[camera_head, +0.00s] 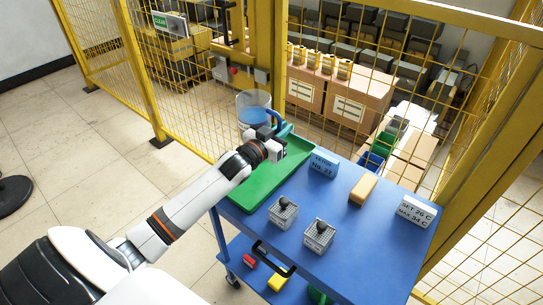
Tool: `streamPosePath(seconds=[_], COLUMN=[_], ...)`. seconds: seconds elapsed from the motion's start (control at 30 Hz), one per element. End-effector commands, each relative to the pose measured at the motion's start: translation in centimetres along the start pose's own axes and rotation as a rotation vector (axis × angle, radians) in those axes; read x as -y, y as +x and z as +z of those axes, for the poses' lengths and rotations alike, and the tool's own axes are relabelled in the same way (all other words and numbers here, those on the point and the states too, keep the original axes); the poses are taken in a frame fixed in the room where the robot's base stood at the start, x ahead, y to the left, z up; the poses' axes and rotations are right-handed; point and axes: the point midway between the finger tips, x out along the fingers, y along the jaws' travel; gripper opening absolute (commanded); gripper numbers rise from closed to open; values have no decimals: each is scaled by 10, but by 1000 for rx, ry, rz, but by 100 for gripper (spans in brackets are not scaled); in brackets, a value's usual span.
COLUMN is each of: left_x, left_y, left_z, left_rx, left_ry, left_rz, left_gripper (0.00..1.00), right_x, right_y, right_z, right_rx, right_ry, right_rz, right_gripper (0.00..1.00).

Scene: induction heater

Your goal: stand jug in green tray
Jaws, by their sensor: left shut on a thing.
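The jug (253,113) is clear with blue liquid and a blue handle, and it looks upright. My left gripper (272,134) is shut on the jug, at its blue handle side; the fingers and the jug's lower part are partly hidden. The green tray (262,192) lies on the left side of the blue cart top. The jug is at the tray's far end in the picture; I cannot tell whether it touches the tray or hangs above it. My right gripper is not in view.
Yellow mesh fencing (150,75) stands behind the cart.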

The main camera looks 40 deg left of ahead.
Motion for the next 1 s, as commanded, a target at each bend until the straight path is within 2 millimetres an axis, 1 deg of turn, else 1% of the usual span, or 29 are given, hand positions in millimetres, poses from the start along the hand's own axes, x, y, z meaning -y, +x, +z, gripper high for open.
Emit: streamPosePath(seconds=[0.07,0.2,0.3,0.47,0.6,0.7,1.0], left_x=[-2,-2,-1,-1,-1,0,0], left_y=[1,1,1,1,1,1,1], left_z=[-9,-35,-49,-62,-82,-92,-95], left_rx=[1,0,1,3,1,2,5], left_ry=[0,-1,1,0,0,2,3], left_rz=[2,2,2,1,2,2,0], left_gripper=[0,0,0,0,0,0,0], right_x=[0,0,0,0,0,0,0], right_y=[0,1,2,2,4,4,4], right_z=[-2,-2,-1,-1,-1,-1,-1], right_rx=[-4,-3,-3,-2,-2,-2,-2], right_ry=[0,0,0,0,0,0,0], right_rz=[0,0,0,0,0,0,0], right_gripper=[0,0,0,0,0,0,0])
